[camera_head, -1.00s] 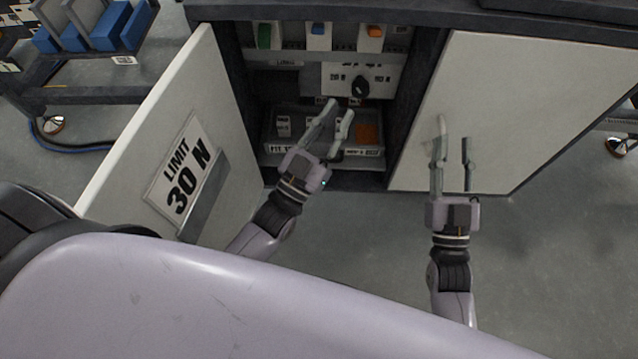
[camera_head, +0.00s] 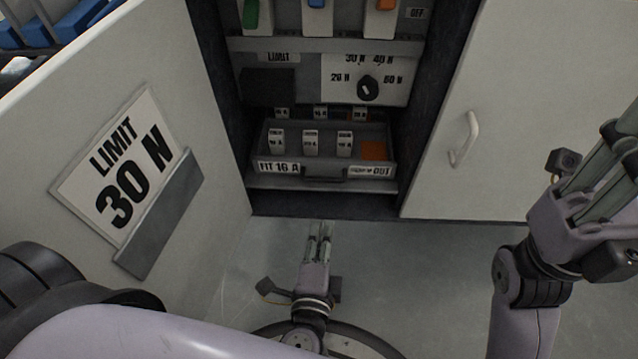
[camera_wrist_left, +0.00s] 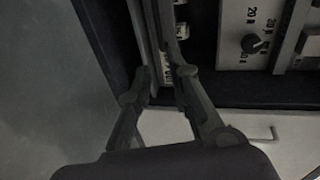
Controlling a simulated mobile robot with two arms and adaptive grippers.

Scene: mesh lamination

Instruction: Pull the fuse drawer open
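The fuse drawer (camera_head: 323,168) sits low in the open cabinet bay, its inside showing from above. Several white fuses and an orange patch (camera_head: 374,150) are in it. Its front has "FIT 16 A" and "OUT" labels and a dark handle (camera_head: 350,173) between them. My left gripper (camera_head: 320,228) is in front of the drawer, below it in the head view, pointing toward the cabinet. Its fingers look apart and empty in the left wrist view (camera_wrist_left: 163,85), near the labelled drawer edge. My right gripper (camera_head: 615,150) is open and empty, in front of the right door.
The open left door (camera_head: 215,120) carries a "LIMIT 30 N" sign (camera_head: 120,165). The closed right door (camera_head: 500,80) has a pale handle (camera_head: 465,138). Above the drawer is a panel with a black knob (camera_head: 367,88). Grey floor in front looks free.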

